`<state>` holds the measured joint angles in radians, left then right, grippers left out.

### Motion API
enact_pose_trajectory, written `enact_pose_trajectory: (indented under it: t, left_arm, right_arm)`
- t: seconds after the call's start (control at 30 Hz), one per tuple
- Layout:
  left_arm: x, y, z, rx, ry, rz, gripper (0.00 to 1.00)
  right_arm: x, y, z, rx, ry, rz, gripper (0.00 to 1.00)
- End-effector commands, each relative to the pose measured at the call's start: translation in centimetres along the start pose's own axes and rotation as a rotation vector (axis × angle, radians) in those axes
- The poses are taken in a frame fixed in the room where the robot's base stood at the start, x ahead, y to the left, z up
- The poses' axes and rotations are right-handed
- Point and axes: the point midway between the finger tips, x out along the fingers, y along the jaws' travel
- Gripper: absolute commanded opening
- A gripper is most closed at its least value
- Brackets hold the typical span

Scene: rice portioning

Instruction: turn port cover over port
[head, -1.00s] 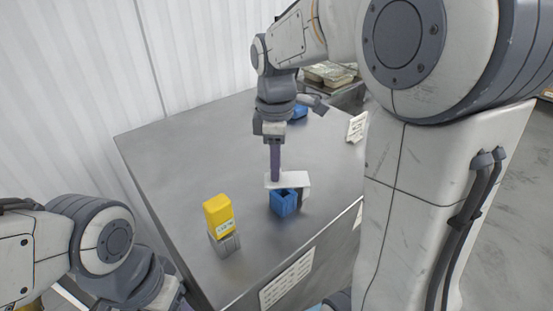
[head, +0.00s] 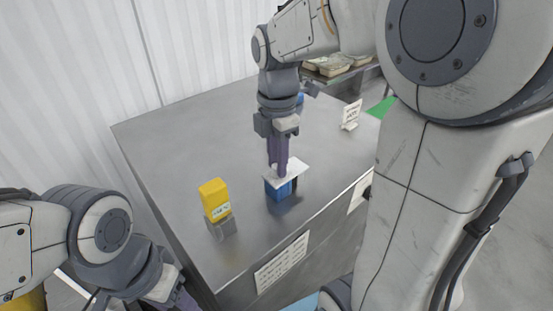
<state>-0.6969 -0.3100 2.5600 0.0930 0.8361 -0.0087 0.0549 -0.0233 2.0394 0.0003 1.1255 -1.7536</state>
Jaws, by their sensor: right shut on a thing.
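The port cover looks like a flat white plate (head: 293,170). It lies over the top of a small blue open box (head: 284,190), which I take for the port, on the metal table. The box's opening is hidden under the plate. My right gripper (head: 278,172) points down with its purple fingers at the plate's left part and is shut on it. Whether the plate touches the box rim cannot be told. My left gripper (head: 183,299) is at the bottom edge, mostly cut off, away from the box.
A yellow labelled block (head: 215,197) stands in a grey holder (head: 222,227) left of the blue box. A white sign (head: 351,114) stands at the table's right edge. The middle and back left of the metal table (head: 185,140) are clear.

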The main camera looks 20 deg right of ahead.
Motion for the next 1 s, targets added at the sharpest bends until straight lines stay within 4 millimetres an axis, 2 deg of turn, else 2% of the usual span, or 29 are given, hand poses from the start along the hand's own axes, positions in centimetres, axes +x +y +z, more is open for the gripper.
enact_pose_trajectory:
  t: [0.43,0.47,0.53,0.87,1.0]
  left_arm:
    - [0.0,0.0,0.0,0.000,0.000,0.000,0.60]
    - [0.0,0.0,0.0,0.000,0.000,0.000,0.60]
    - [0.0,0.0,0.0,0.000,0.000,0.000,0.60]
    - [0.0,0.0,0.0,0.000,0.000,0.000,0.60]
    - [0.4,0.0,0.0,0.000,0.000,0.000,0.60]
  right_arm:
    - [-0.1,0.0,0.0,-0.012,-0.001,0.003,0.00]
    - [-0.1,0.0,0.0,-0.012,-0.001,0.003,0.33]
    - [-0.1,0.0,0.0,-0.012,-0.001,0.002,0.60]
    - [-0.1,0.0,0.0,-0.011,-0.001,0.001,0.60]
    - [-1.3,0.1,0.1,-0.010,-0.001,0.004,0.60]
